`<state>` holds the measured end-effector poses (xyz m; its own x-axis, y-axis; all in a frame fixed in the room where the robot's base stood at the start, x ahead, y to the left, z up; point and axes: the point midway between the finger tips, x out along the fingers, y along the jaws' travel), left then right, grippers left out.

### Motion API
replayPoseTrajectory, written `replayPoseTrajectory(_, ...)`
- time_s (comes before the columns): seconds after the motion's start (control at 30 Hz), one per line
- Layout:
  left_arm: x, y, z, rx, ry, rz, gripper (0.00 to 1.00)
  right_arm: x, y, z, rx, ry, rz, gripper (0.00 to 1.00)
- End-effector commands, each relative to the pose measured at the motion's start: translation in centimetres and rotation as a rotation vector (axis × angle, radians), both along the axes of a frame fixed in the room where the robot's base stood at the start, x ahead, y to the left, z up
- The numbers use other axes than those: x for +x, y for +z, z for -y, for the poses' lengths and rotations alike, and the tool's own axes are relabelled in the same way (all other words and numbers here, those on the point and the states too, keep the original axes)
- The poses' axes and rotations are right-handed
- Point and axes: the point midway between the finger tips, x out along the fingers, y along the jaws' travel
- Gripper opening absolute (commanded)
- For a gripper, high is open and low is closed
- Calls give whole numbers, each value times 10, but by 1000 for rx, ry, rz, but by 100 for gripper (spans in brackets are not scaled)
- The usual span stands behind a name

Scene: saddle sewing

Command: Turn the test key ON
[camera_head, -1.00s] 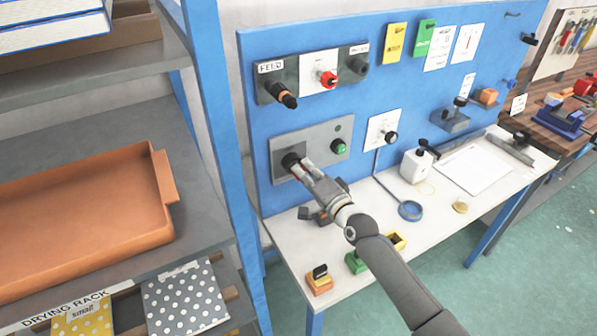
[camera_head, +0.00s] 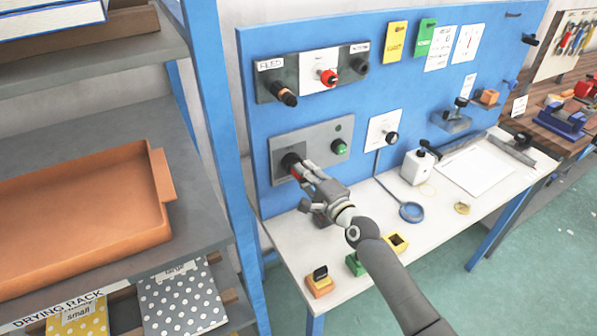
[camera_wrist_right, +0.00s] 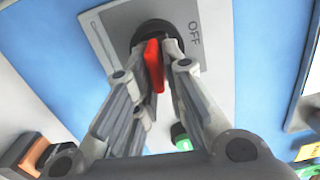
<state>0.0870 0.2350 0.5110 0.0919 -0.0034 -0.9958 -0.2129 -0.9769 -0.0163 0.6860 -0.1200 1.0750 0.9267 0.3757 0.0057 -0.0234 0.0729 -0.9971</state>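The test key is a red handle (camera_wrist_right: 153,66) in a dark round switch (camera_wrist_right: 152,32) on a grey panel (camera_wrist_right: 108,28). The word OFF shows beside the switch in the right wrist view. In the head view the key (camera_head: 298,173) is a small red patch, mostly hidden by my right gripper (camera_head: 303,170). The right gripper's fingers (camera_wrist_right: 155,55) lie on both sides of the red handle, close against it, with the tips at the switch. My left gripper is not in view.
A green button (camera_head: 340,147) sits right of the key switch. Above are a red knob (camera_head: 328,78) and a black-and-orange knob (camera_head: 285,95). Small coloured blocks stand on the white table (camera_head: 290,245). A blue rack post (camera_head: 222,150) and an orange tray (camera_head: 85,220) are at left.

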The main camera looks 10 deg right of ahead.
Motion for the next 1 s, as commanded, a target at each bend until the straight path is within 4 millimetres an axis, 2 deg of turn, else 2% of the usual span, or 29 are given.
replayPoseTrajectory(0.1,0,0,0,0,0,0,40,0,0,0,-1,0,0,28)
replayPoseTrajectory(0.43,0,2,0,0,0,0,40,-3,0,1,-4,0,-1,28)
replayPoseTrajectory(0.8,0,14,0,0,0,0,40,-37,0,13,-5,-1,0,28)
replayPoseTrajectory(1.0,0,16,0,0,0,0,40,-47,0,17,-3,0,0,28)
